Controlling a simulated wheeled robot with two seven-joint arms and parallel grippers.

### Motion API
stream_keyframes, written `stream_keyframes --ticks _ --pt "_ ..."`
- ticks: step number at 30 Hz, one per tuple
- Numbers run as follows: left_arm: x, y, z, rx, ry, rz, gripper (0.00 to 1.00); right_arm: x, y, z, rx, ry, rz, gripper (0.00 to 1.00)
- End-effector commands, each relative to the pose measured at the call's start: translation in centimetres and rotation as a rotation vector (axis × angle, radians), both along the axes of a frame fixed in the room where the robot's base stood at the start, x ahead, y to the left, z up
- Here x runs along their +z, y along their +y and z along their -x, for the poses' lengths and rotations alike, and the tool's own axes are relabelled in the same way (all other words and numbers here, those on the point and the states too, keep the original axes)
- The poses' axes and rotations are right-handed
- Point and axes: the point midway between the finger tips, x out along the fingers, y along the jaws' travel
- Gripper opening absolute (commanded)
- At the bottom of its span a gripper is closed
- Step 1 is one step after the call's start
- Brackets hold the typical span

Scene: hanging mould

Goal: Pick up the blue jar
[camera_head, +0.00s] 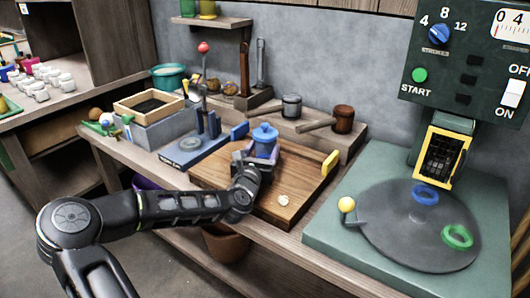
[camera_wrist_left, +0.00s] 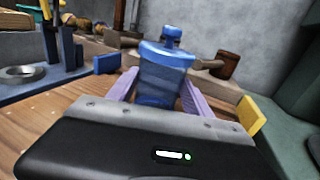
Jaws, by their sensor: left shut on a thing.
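The blue jar (camera_head: 264,133) has a lid with a knob and stands upright over the wooden board (camera_head: 285,207) on the workbench. My left gripper (camera_head: 258,156) is shut on the jar. In the left wrist view the jar (camera_wrist_left: 162,72) sits between the two purple fingers of my left gripper (camera_wrist_left: 157,92), one at each side. The jar's lower part is hidden behind the gripper body, so I cannot tell whether it touches the board. My right gripper is not in view.
A blue-based press (camera_head: 190,152) stands left of the board. A yellow block (camera_head: 330,162) and a blue block (camera_head: 239,131) flank it. A small pale object (camera_head: 283,200) lies on the board.

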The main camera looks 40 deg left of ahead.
Motion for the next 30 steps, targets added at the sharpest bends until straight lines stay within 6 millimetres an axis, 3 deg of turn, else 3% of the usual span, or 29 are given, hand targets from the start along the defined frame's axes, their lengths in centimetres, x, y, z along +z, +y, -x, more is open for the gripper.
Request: stream_keyframes --ticks 6,17,30 --pt "0.0 0.0 0.0 0.0 0.0 0.0 0.0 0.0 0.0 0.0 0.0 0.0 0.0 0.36" --pt "0.9 0.0 0.0 0.0 -0.003 -0.003 0.0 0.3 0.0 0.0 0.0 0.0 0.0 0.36" --pt "8.5 0.0 0.0 0.001 -0.003 -0.004 0.0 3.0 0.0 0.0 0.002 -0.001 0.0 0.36"
